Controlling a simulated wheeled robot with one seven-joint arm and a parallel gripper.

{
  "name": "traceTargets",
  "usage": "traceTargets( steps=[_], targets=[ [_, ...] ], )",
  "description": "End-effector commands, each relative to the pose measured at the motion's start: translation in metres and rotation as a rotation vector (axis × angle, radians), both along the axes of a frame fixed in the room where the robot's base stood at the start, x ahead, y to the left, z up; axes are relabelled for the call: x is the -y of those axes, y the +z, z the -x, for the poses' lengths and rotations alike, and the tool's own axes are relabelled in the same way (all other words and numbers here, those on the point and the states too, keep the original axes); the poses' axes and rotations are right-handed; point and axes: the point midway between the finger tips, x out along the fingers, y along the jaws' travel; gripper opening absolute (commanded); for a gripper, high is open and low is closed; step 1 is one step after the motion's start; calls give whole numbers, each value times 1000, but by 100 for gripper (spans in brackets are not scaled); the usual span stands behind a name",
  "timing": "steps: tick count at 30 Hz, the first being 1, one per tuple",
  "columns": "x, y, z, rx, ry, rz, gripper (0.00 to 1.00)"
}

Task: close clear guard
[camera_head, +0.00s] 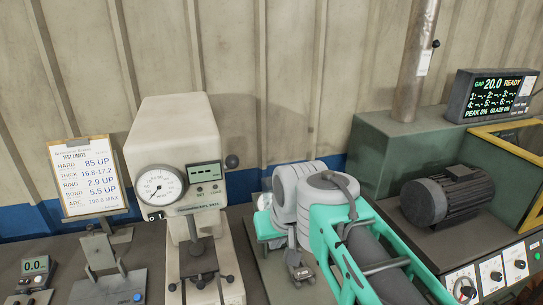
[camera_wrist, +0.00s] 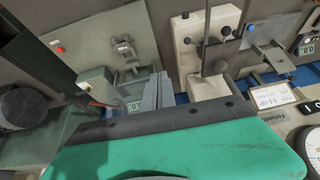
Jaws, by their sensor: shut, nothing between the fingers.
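A yellow-framed panel (camera_head: 492,128), likely the clear guard, is at the right edge of the head view, on the green machine near the dark motor. Its right side is cut off, and I cannot tell how far open it is. I cannot make it out in the wrist view. My gripper (camera_wrist: 158,92) appears as pale grey fingers together at the centre of the wrist view, shut and empty. My arm is left of the motor and the panel.
The dark motor (camera_head: 447,196) sits on the green machine, with control knobs along its front. A display (camera_head: 496,95) stands behind it, beside a vertical pipe (camera_head: 416,60). A cream gauge tester (camera_head: 180,160) and a limits card (camera_head: 88,177) stand on the left.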

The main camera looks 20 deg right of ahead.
Motion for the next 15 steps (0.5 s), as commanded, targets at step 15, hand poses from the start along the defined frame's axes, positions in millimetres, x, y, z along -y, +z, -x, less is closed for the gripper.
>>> traceTargets(
  steps=[15],
  targets=[
    [124, 118, -260, 191, 3, 20, 0]
  ],
)
